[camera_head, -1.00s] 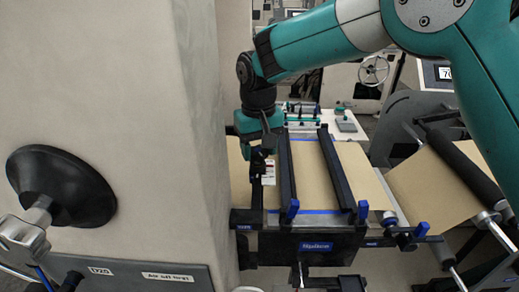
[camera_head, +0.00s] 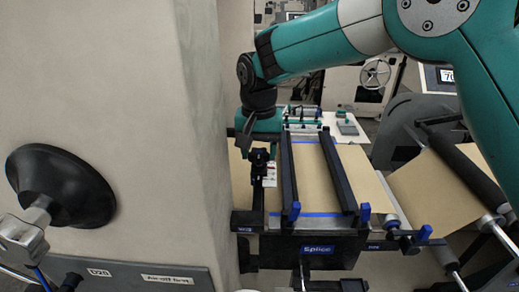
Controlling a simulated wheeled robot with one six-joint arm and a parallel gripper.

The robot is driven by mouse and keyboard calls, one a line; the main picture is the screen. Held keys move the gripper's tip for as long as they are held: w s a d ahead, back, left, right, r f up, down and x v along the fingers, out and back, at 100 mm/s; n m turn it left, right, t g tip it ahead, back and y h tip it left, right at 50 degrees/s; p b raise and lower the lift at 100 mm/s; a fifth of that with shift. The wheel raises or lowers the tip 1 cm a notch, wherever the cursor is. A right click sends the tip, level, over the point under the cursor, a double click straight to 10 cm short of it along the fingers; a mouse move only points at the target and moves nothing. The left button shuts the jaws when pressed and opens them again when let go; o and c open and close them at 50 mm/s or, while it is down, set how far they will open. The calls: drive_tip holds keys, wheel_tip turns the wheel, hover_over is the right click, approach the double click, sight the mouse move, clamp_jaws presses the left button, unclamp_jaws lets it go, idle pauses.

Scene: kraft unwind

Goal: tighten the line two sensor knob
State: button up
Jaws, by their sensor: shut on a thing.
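My gripper (camera_head: 260,157) points down at the left edge of the splice table, below my teal wrist. It is small and dark in this view. Its jaws are shut on a small dark piece, which looks like the sensor knob but is mostly hidden by the fingers. A small white and red labelled part (camera_head: 270,175) shows just below and to the right of the jaws. I cannot read its label, so the line number cannot be told.
Two black bars (camera_head: 336,175) with blue ends cross the brown paper web (camera_head: 312,180). A beige wall (camera_head: 150,120) stands close on the left, with a black round knob (camera_head: 62,187). Rollers (camera_head: 462,160) stand on the right. A sign reading Splice (camera_head: 317,249) is in front.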

sight(259, 154)
drive_tip(key=shift+r, duration=0.3)
drive_tip(key=o, duration=0.9)
drive_tip(key=shift+c, duration=0.2)
drive_tip(key=shift+o, duration=0.4)
drive_tip(key=shift+f, duration=0.15)
wheel_tip(259, 154, up, 17)
drive_tip(key=b, duration=0.3)
drive_tip(key=shift+r, duration=0.2)
